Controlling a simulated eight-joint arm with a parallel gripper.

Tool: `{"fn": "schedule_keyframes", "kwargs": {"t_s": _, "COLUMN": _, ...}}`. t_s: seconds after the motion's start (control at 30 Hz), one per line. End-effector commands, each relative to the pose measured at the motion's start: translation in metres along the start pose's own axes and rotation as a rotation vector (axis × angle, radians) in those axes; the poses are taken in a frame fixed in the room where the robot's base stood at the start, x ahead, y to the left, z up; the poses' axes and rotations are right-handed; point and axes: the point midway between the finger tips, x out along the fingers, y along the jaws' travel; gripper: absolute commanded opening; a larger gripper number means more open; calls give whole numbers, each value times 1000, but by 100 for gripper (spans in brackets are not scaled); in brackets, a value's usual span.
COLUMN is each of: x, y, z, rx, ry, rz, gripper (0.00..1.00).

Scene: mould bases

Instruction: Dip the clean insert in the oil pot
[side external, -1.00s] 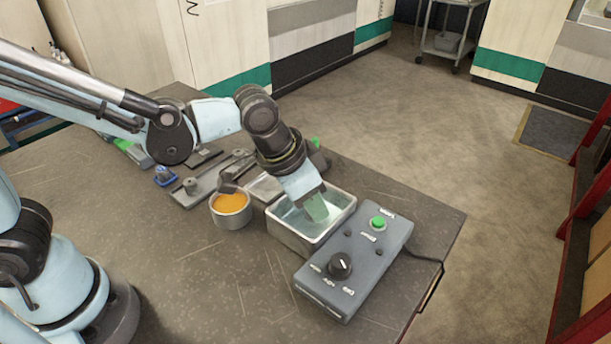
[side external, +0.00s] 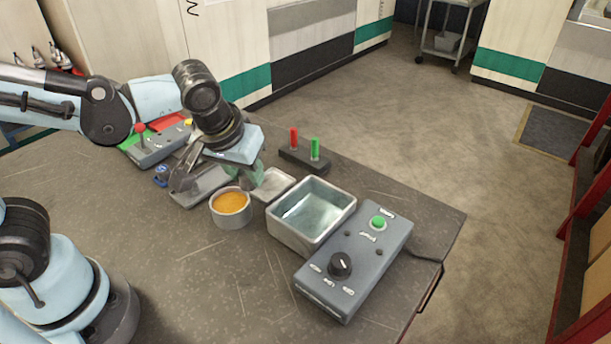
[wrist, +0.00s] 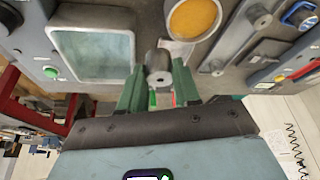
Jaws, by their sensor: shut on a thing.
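My gripper (side external: 252,176) has green fingers. In the side view it hangs just behind and to the right of the oil pot (side external: 231,203), a round grey cup with orange oil. In the wrist view the fingers (wrist: 158,78) are shut on a grey cylindrical insert (wrist: 158,62) with a hole in its end. The oil pot is also in the wrist view (wrist: 193,18), beyond the insert and to its right. The insert is apart from the pot there. In the side view the fingers and hand hide the insert.
A metal basin of clear liquid (side external: 325,189) stands right of the pot, with a small flat tray (side external: 274,186) between them. A grey control box (side external: 355,292) lies in front of the basin. A stand (side external: 304,163) with red and green pegs is behind. The front table is clear.

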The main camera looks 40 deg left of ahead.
Motion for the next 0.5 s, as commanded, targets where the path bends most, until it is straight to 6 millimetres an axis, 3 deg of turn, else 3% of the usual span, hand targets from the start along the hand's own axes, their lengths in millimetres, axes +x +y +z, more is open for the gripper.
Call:
{"fn": "schedule_keyframes", "kwargs": {"t_s": 0.1, "x": 6, "y": -32, "z": -4, "rx": -149, "ry": 6, "rz": -60, "gripper": 0}}
{"fn": "schedule_keyframes", "kwargs": {"t_s": 0.2, "x": 8, "y": -47, "z": -5, "rx": -223, "ry": 9, "rz": -89, "gripper": 0}}
{"fn": "schedule_keyframes", "kwargs": {"t_s": 0.5, "x": 17, "y": -54, "z": -3, "rx": -261, "ry": 12, "rz": -104, "gripper": 0}}
